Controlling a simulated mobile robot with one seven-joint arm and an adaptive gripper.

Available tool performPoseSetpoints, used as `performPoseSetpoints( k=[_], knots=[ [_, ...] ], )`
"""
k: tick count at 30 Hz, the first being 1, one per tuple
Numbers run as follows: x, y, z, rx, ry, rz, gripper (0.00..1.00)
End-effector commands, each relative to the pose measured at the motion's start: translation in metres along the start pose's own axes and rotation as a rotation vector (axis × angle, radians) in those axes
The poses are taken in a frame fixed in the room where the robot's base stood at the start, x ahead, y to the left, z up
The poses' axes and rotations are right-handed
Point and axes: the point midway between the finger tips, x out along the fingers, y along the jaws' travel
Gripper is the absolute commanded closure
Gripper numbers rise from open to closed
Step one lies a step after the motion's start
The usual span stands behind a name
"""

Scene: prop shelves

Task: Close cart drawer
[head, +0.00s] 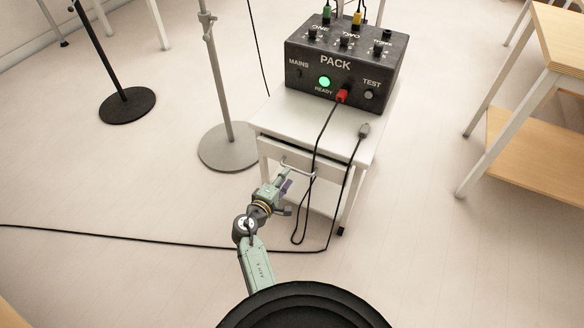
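A white cart (290,113) stands in the middle of the head view. Its drawer (272,156) is under the top, on the side towards me, with a light bar handle (306,174) across its front. The drawer front seems to stand slightly out from the cart, but I cannot tell how far. My gripper (287,190) is just in front of the drawer, at the left part of the handle. I cannot tell whether it touches the handle. The fingers are small and partly overlapped, so their opening is unclear.
A black PACK box (335,78) sits on the cart. Black cables (318,150) hang over the drawer front, right of my gripper, and one runs across the floor. A grey stand base (229,146) is left; a wooden table (560,40) is right.

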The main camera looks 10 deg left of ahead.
Motion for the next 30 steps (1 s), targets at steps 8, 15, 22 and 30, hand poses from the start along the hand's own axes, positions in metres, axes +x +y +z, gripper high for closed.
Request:
performPoseSetpoints(
  k=[8, 15, 22, 30],
  knots=[
    [0.048, 0.001, 0.001, -0.001, -0.002, -0.001, 0.70],
    [0.061, 0.000, 0.000, -0.001, -0.001, -0.001, 0.70],
    [0.062, 0.000, 0.000, -0.001, -0.001, -0.001, 0.70],
    [0.061, 0.000, 0.000, -0.001, -0.001, -0.001, 0.88]
  ],
)
